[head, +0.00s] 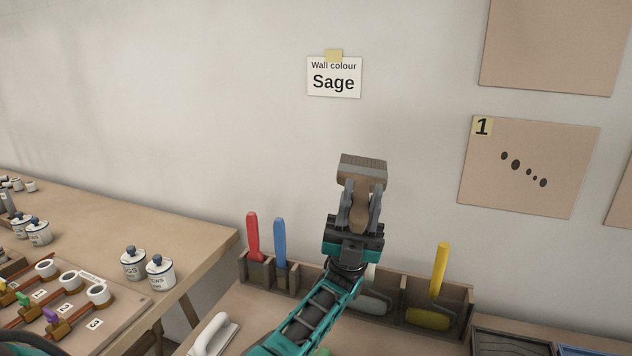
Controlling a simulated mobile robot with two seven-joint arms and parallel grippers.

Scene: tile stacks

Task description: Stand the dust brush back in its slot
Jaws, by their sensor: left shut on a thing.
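The dust brush (361,168) has a brown wooden body and handle and a grey bristle end. My left gripper (361,196) is shut on its brown handle and holds it up in front of the wall, bristle end at the top. A wooden slotted rack (455,292) stands at the back of the bench, below the brush. Red (252,236) and blue (280,241) handled tools stand in its left slots. A yellow-handled tool (440,270) stands in the right slot, with a grey one left of it. My left arm hides the rack's middle. My right gripper is not in view.
A white-handled float (213,334) lies on the bench in front of the rack. Dark trays (510,342) lie at the lower right. A separate table (130,219) at left holds lidded jars (160,273) and a numbered board. The wall above has a Sage sign (334,77).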

